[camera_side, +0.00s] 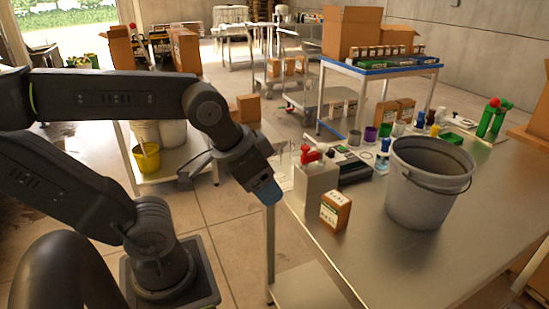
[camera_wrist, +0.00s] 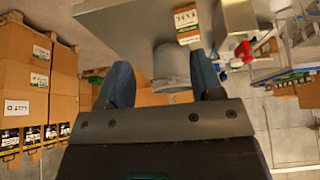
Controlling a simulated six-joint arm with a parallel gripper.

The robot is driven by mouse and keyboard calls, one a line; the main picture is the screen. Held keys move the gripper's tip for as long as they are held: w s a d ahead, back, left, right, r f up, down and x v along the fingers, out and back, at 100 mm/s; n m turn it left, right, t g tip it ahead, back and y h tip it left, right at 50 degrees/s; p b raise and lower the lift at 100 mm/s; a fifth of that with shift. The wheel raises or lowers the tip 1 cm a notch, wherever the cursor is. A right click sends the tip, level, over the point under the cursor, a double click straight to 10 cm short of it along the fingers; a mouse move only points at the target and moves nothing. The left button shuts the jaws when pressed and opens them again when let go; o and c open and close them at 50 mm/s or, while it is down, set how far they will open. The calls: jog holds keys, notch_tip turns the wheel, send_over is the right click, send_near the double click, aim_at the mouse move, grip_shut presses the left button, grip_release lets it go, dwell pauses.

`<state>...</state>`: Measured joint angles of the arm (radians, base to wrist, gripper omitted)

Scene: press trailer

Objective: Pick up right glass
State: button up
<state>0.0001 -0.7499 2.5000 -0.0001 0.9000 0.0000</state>
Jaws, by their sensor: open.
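I cannot tell which is the right glass. My gripper (camera_side: 267,193) is in the air at the table's left edge, tilted down, well apart from the cups. In the wrist view my gripper (camera_wrist: 160,62) has its two blue fingers spread with nothing held. The grey bucket (camera_wrist: 171,68) shows beyond them, out of grip.
The large grey bucket (camera_side: 425,200) stands on the steel table (camera_side: 400,265) in front of the cups. A small orange box (camera_side: 335,210) and a white block with a red top (camera_side: 314,185) are near the left edge. The front is bare.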

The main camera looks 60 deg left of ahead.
dwell(0.3)
jog(key=o, duration=0.5)
jog(key=shift+o, duration=0.2)
